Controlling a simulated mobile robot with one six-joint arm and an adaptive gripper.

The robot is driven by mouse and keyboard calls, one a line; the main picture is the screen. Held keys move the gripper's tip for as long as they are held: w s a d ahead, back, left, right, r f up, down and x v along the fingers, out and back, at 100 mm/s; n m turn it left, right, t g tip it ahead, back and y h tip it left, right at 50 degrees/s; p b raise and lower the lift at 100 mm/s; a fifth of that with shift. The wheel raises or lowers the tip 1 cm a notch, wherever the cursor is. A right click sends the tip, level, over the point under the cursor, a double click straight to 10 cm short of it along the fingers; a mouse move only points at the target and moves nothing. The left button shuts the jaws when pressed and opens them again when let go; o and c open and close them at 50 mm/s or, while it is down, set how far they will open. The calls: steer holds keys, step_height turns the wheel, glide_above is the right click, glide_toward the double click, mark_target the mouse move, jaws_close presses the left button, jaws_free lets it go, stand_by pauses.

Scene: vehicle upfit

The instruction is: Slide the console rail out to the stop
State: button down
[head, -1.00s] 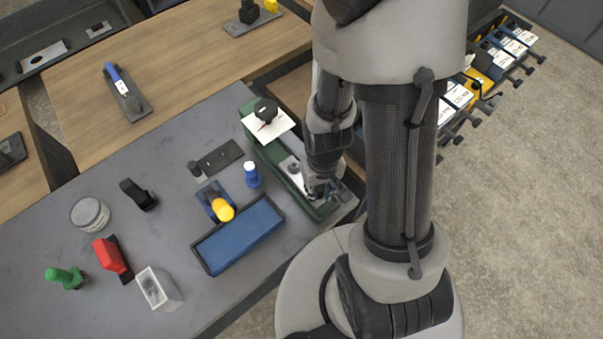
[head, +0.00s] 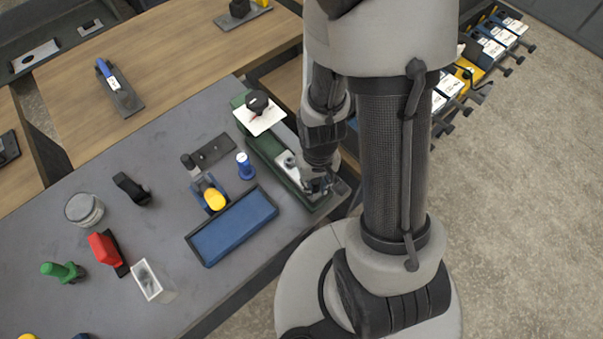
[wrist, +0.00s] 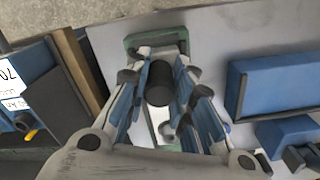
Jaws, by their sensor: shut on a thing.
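The console rail is a long green base (head: 268,150) along the right edge of the grey bench, with a pale metal slide (head: 287,162) on it. My gripper (head: 322,183) is over its near end in the head view, partly hidden by my arm. In the wrist view my gripper (wrist: 160,78) is shut on a dark upright cylindrical knob (wrist: 158,92). Part of the green base (wrist: 157,40) shows beyond the fingers, and the pale slide (wrist: 153,122) shows between them. The lower part of the knob is hard to see.
A blue tray (head: 232,226) lies left of the rail, with a blue bottle (head: 244,165) close by. A black knob on a white card (head: 259,120) stands at the rail's far end. The floor to the right is open.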

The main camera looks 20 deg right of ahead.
steer(key=shift+s, duration=0.35)
steer(key=shift+w, duration=0.1)
steer(key=shift+w, duration=0.1)
stand_by(0.4)
steer(key=c, duration=1.3)
jaws_free()
